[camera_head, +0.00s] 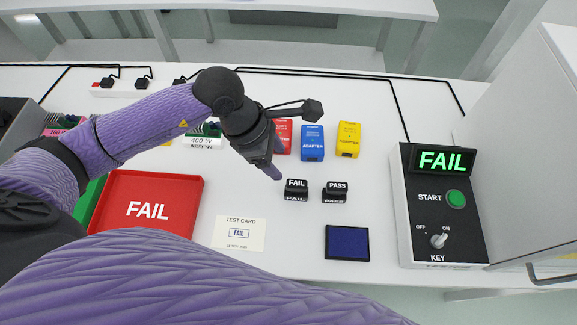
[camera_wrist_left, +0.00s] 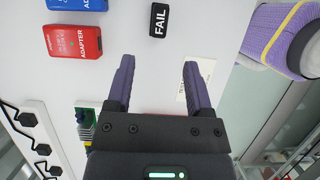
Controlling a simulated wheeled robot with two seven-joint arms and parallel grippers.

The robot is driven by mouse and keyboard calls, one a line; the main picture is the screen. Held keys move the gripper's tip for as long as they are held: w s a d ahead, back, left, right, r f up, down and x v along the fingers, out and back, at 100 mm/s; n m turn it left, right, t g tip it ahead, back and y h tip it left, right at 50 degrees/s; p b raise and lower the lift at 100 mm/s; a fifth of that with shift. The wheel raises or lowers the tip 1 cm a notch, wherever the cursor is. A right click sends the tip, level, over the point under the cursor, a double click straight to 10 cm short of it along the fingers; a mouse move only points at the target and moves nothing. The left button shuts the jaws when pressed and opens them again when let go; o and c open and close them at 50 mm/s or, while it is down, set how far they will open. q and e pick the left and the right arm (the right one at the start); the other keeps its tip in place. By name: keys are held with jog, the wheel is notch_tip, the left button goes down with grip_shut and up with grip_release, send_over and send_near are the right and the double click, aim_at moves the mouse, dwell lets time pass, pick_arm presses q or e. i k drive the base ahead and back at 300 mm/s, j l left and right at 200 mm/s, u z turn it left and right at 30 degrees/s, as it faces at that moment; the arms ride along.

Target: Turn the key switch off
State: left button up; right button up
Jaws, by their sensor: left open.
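The key switch (camera_head: 438,240) is a small silver knob low on the dark control panel (camera_head: 408,220) at the right of the head view. Its handle tilts up and right, toward the ON mark and away from OFF. A lit green FAIL display (camera_head: 441,161) and a green START button (camera_head: 456,198) sit above it. My left gripper (camera_head: 271,166) is over the middle of the table, well left of the panel. In the left wrist view, its two fingers (camera_wrist_left: 158,66) are apart with nothing between them. My right gripper is out of view.
FAIL and PASS stamps (camera_head: 296,190) (camera_head: 335,192) and a dark blue pad (camera_head: 347,243) lie between my left gripper and the panel. Red, blue and yellow adapters (camera_head: 348,140) stand behind. A red FAIL tray (camera_head: 150,185) and a test card (camera_head: 239,233) are at left. A grey cabinet borders the panel's right.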

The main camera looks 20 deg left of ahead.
aim_at(436, 240)
jog(key=z, duration=1.15)
